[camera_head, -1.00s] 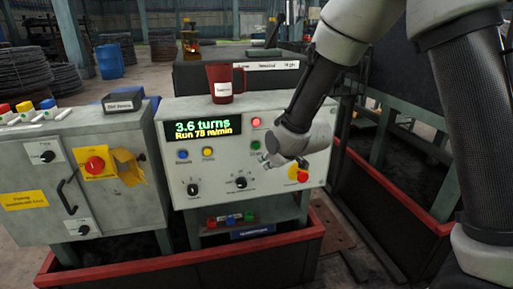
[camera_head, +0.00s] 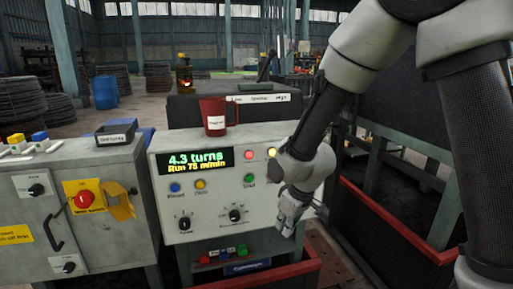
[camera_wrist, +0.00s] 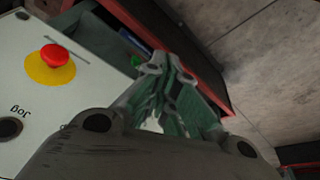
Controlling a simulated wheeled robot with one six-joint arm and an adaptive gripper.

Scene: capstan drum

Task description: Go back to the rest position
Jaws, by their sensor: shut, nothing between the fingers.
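My gripper (camera_head: 289,213) hangs in front of the lower right part of the grey control panel (camera_head: 168,228), pointing downward. It is shut with nothing in it. In the wrist view its fingers (camera_wrist: 170,75) are together, beyond the panel's edge and above the lower shelf area. The panel's display (camera_head: 198,159) reads "4.3 turns" and "Run 78 m/min". The green start button (camera_head: 249,179) shows left of my arm. The red emergency button on its yellow disc (camera_wrist: 55,58) is in the wrist view; my arm hides it in the head view.
A red mug (camera_head: 214,118) stands on top of the panel. A grey cabinet with a red switch (camera_head: 84,200) stands at the left. A red-rimmed trough (camera_head: 240,282) runs below the panel, and another red-edged barrier (camera_head: 390,222) stands at the right.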

